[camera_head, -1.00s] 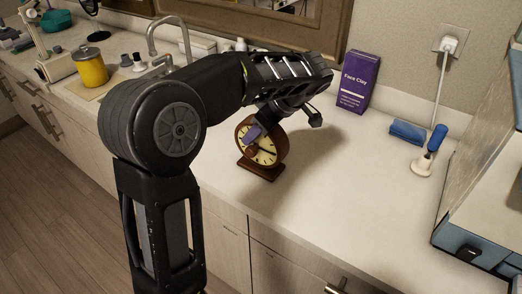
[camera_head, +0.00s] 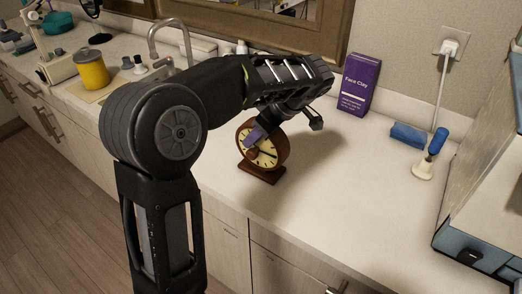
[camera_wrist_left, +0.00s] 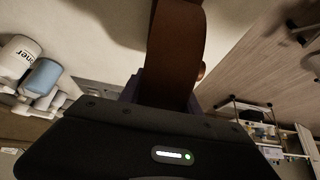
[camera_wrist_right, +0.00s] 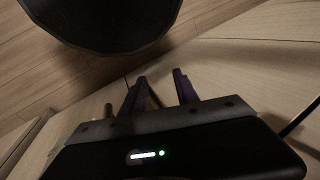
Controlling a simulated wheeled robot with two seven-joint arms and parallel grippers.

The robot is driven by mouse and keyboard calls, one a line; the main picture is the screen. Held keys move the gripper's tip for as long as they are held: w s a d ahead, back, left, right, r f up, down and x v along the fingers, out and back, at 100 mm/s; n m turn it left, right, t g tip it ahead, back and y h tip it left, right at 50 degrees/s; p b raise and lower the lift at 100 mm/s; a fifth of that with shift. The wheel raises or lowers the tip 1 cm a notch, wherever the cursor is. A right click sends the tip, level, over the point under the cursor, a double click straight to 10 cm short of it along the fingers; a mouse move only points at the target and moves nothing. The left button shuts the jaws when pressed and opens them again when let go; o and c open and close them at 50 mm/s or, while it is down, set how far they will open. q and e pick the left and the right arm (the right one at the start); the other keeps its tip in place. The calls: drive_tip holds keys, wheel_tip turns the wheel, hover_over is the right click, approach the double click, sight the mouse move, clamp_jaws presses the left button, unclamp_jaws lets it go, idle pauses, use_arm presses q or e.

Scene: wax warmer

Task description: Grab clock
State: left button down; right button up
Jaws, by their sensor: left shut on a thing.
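The clock (camera_head: 266,155) is a round brown clock with a cream face on a flat brown base. It stands upright on the counter in the middle of the head view. My left gripper (camera_head: 256,134) reaches down over it and is shut on its upper part, with one purple finger across the face. In the left wrist view, the clock's brown side (camera_wrist_left: 174,50) sits between the fingers. My right gripper (camera_wrist_right: 160,92) shows only in the right wrist view; its fingers are apart with nothing between them, by the cabinet fronts and floor.
A blue-grey cabinet unit (camera_head: 480,240) is at far right. A yellow canister (camera_head: 92,70) and faucet (camera_head: 170,40) are left.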

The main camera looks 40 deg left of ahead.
use_arm(q)
drive_tip(key=shift+r, duration=0.2)
drive_tip(key=shift+w+r, duration=0.1)
drive_tip(key=shift+r, duration=0.15)
wheel_tip(320, 180, up, 9)
drive_tip(key=p, duration=0.6)
drive_tip(key=shift+r+p, duration=0.15)
drive_tip(key=shift+p, duration=0.2)
